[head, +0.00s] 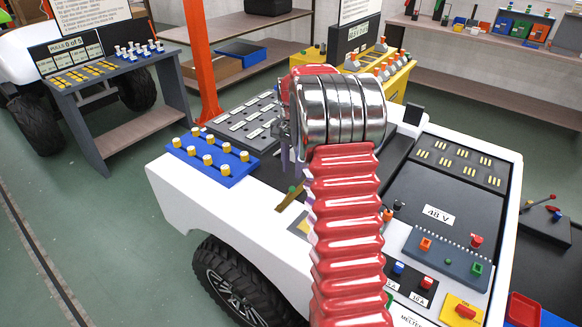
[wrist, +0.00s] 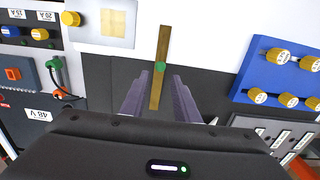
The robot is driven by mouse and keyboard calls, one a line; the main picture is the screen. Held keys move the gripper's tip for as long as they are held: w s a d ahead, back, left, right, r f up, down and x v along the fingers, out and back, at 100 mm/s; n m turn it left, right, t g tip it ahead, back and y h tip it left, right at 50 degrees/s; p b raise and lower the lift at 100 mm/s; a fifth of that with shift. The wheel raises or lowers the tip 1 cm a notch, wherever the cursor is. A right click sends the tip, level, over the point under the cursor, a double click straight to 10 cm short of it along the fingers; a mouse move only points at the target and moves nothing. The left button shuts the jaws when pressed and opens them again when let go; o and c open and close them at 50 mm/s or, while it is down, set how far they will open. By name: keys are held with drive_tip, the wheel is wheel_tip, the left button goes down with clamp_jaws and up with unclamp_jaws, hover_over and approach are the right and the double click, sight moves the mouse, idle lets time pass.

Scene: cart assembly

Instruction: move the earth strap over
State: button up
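The earth strap appears to be a flat brass bar (head: 287,200) with a green knob, on the cart around the dark bay's edge. In the wrist view the bar (wrist: 164,45) runs from the white body panel down between my fingers, tilted slightly. My gripper (wrist: 161,76) is open, one purple-grey finger on each side of the bar, with gaps showing. The green knob sits about level with the fingertips. I cannot tell the fingers' height over the bar. In the head view my gripper (head: 289,150) is mostly hidden behind my arm.
A beige square pad (wrist: 117,23) lies on the white panel beside a yellow knob (wrist: 70,19). A blue block with brass knobs (head: 213,160) sits on the cart's left. The 48 V battery (head: 440,205) is on the right. An orange post (head: 203,65) stands behind.

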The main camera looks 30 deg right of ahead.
sight(295, 198)
drive_tip(key=shift+f, duration=0.1)
idle(0.3)
